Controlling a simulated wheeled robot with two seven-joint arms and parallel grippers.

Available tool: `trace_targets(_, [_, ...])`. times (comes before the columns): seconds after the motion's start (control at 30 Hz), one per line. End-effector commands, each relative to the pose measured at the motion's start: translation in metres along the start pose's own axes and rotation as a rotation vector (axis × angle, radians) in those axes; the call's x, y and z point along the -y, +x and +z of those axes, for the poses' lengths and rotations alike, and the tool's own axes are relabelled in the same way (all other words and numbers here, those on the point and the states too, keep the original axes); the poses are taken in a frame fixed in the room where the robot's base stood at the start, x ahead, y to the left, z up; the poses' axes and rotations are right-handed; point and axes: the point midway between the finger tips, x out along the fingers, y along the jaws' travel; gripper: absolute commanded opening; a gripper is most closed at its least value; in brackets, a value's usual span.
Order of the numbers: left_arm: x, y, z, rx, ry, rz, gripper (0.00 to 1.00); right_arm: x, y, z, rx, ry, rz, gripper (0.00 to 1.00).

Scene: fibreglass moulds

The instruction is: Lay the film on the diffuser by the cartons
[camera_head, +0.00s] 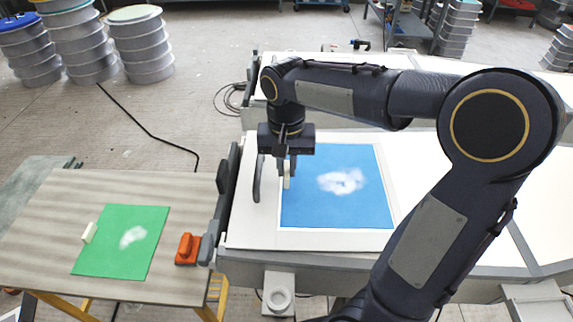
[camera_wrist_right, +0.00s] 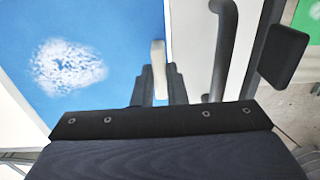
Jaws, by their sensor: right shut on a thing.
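My right gripper (camera_head: 288,170) is shut on a small pale tab (camera_head: 287,181) at the left edge of a blue sheet (camera_head: 335,202) with a white cloud-like patch. The blue sheet looks flat over a white panel (camera_head: 262,215), with a pale border showing around it; I cannot tell whether it touches everywhere. In the right wrist view the pale tab (camera_wrist_right: 158,58) stands between the dark fingers (camera_wrist_right: 157,90), beside the blue sheet (camera_wrist_right: 100,50). A green sheet (camera_head: 110,255) with a white patch and its own pale tab (camera_head: 89,233) lies on the wooden table. My left gripper is out of view.
The wooden table (camera_head: 60,215) also bears an orange block (camera_head: 187,249). A grey handle (camera_head: 257,180) stands left of the blue sheet. Stacks of round grey tins (camera_head: 143,50) stand at the back left. No cartons are recognisable. My right arm hides part of the white surface.

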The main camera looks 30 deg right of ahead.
Motion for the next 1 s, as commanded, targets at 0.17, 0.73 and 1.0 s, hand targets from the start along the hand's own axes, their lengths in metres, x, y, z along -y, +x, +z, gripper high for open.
trace_targets(0.17, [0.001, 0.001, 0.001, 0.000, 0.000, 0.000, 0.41, 0.000, 0.002, 0.000, 0.000, 0.000, 0.000, 0.00])
trace_targets(0.73, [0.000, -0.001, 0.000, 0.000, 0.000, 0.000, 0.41, 0.000, -0.005, 0.000, -0.002, 0.000, -0.001, 0.34])
trace_targets(1.0, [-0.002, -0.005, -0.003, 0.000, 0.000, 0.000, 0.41, 0.001, -0.056, -0.001, -0.004, 0.000, -0.003, 0.34])
